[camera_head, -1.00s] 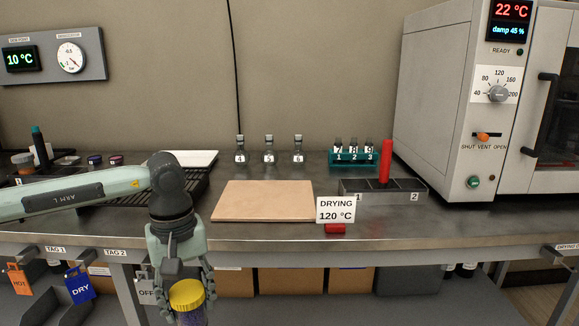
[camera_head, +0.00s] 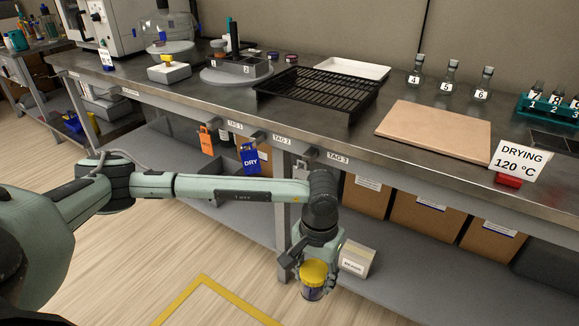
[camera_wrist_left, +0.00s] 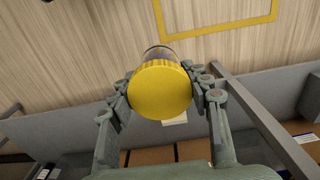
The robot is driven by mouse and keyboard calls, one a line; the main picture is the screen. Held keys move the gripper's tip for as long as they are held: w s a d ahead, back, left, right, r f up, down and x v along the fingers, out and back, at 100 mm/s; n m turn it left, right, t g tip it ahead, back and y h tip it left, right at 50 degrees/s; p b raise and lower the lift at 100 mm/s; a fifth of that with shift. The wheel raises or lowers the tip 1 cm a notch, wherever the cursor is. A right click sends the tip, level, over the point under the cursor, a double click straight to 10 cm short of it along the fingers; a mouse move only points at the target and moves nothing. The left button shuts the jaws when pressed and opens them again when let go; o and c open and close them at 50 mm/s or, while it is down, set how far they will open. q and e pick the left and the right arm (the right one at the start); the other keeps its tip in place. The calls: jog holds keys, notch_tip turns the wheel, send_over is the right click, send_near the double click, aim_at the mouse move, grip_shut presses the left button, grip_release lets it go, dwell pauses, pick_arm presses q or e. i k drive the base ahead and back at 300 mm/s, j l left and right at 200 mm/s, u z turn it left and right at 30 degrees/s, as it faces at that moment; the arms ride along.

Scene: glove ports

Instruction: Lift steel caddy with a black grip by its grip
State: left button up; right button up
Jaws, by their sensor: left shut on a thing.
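The steel caddy (camera_head: 262,69) with an upright black grip (camera_head: 235,40) stands on a round grey disc (camera_head: 215,78) at the back of the bench in the head view. Labels 1 and 2 show on its front. My left gripper (camera_head: 313,275) is far from it, low in front of the bench edge. It is shut on a jar with a yellow lid (camera_head: 314,273). In the left wrist view the fingers grip the jar from both sides, with the yellow lid (camera_wrist_left: 160,92) facing the camera. My right gripper is not in view.
A black rack (camera_head: 318,95), a white tray (camera_head: 345,68) and a tan board (camera_head: 435,130) lie right of the caddy. A yellow-knobbed block (camera_head: 168,72) stands left of it. Hanging tags, including blue DRY (camera_head: 250,158), line the bench front. A small box (camera_head: 356,260) is beside the jar.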

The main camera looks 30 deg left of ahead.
aim_at(255, 72)
jog(key=j+z, duration=0.15)
jog(key=j, duration=0.45)
jog(key=k+j+z, duration=0.1)
jog(key=j, duration=0.5)
jog(key=k+j+z, duration=0.15)
jog(key=j, duration=0.4)
jog(key=j+z, duration=0.1)
jog(key=j, duration=0.5)
jog(key=k+j+z, duration=0.15)
jog(key=j, duration=0.4)
jog(key=k+j+z, duration=0.1)
jog(key=j, duration=0.45)
jog(key=k+j+z, duration=0.15)
jog(key=k+j, duration=0.15)
jog(key=j, duration=0.2)
jog(key=k+j+z, duration=0.15)
jog(key=j, duration=0.4)
jog(key=k, duration=0.05)
